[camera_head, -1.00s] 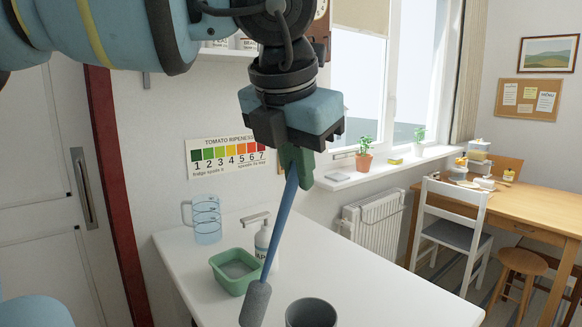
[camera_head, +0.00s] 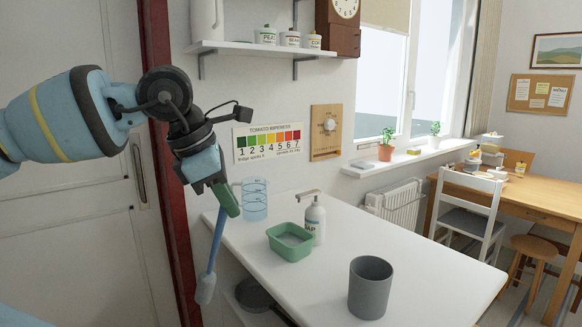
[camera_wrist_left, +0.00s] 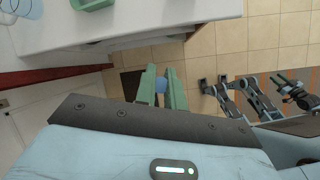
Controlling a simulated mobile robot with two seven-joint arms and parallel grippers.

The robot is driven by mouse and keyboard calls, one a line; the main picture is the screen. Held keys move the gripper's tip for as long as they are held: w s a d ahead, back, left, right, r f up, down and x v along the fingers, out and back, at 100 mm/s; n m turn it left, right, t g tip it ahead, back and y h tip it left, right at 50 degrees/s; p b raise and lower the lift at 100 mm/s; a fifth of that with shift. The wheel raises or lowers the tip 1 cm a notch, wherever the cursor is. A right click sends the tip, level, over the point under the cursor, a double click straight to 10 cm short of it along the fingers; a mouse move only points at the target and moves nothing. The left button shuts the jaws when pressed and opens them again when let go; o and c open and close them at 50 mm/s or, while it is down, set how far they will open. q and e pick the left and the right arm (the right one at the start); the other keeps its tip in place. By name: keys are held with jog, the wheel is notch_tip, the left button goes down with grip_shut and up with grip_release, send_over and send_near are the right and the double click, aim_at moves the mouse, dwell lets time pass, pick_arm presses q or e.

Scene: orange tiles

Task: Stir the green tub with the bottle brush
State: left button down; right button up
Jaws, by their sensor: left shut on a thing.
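The green tub (camera_head: 290,241) stands on the white counter, rim up and its inside visible in the head view. A corner of it shows in the left wrist view (camera_wrist_left: 92,4). My left gripper (camera_head: 229,203) is shut on the bottle brush (camera_head: 215,245), left of the tub. The brush has a blue handle and a grey head, which hangs lowest, beyond the counter's left edge and apart from the tub. In the left wrist view the green fingers (camera_wrist_left: 162,90) close on the blue handle (camera_wrist_left: 160,83). What seems to be my right gripper (camera_wrist_left: 288,82) is small and unclear there.
On the white counter (camera_head: 420,265), a grey cup (camera_head: 370,288) stands in front right of the tub, a soap bottle (camera_head: 315,220) close behind it, and a clear jug (camera_head: 255,199) at the back left. A dark pan (camera_head: 256,296) sits below the counter's edge.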

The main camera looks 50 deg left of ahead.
pick_arm(q)
jog(key=w+d+f+m+g+h, duration=0.2)
jog(key=d+f+m, duration=0.2)
jog(key=f+m, duration=0.35)
jog(key=w+d+f+m+g+h, duration=0.15)
jog(key=d+f+m, duration=0.25)
jog(key=f+m, duration=0.4)
jog(key=d+f+m+g+y+b, duration=0.1)
jog(key=d+f+m+g, duration=0.1)
jog(key=d+m, duration=0.5)
jog(key=d+f+m+g+y, duration=0.1)
jog(key=d+f+m+g, duration=0.2)
jog(key=d+m, duration=0.4)
jog(key=shift+w+d+f+m+g+b, duration=0.25)
jog(key=shift+d+f+m+g+b, duration=0.15)
jog(key=shift+d, duration=0.7)
jog(key=shift+a, duration=0.1)
